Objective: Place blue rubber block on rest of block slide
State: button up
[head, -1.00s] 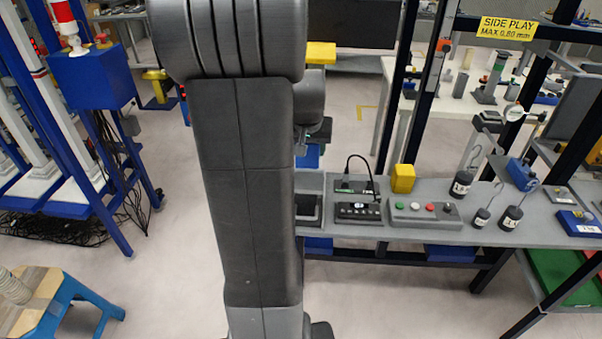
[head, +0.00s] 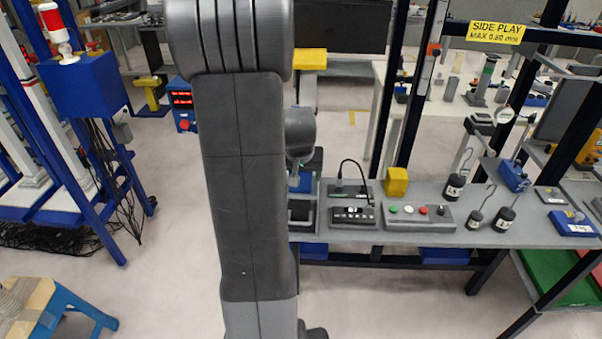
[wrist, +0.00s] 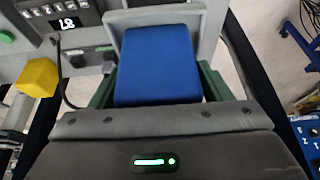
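The blue rubber block (wrist: 158,68) fills the space between the green fingers of my gripper (wrist: 157,84) in the wrist view. My gripper is shut on it. In the head view the block (head: 304,182) shows as a small blue patch below my gripper (head: 302,168), partly hidden by my arm. A grey, raised-edge frame (wrist: 214,30), which looks like the block slide, lies just beyond and around the block. In the head view its dark bay (head: 301,211) is at the bench's left end. I cannot tell whether the block touches it.
On the bench (head: 345,237), right of the bay, are a black counter box (head: 353,214), a yellow block (head: 396,181) and a button panel (head: 418,217). Hooked weights (head: 454,186) stand farther right. A dark upright post (head: 407,130) rises behind the bench.

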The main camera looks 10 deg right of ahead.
jog(key=shift+r, duration=0.1)
jog(key=shift+s+r, duration=0.1)
jog(key=shift+r, duration=0.45)
jog(key=v, duration=1.1)
jog(key=shift+s, duration=0.2)
